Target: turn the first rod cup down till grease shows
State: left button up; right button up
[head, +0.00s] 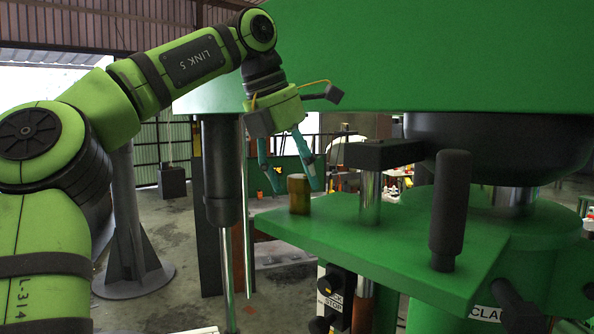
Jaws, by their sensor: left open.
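A small brass-brown cup (299,197) stands upright on the left corner of the green plate (400,240). My left gripper (296,187) comes down from above with its two teal fingers spread. The fingertips appear to either side of the cup's upper part, with gaps showing; I cannot tell whether either one touches it or how they line up in depth. No grease can be made out at the cup. My right gripper is out of view.
A tall black handle (450,205) and a black clamp arm (385,153) on a steel rod (370,198) stand right of the cup. The green machine body (430,60) overhangs the plate. A dark cylinder (221,170) with a thin rod stands at left. A switch box (333,295) sits below.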

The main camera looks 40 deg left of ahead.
pick_arm(q)
jog(key=shift+d, duration=0.1)
jog(key=shift+s+d, duration=0.1)
jog(key=shift+d, duration=0.05)
jog(key=shift+s+d+r, duration=0.1)
jog(key=c, duration=1)
jog(key=shift+s+a, duration=0.1)
jog(key=shift+a, duration=0.15)
jog(key=shift+c, duration=0.4)
jog(key=shift+d, duration=0.1)
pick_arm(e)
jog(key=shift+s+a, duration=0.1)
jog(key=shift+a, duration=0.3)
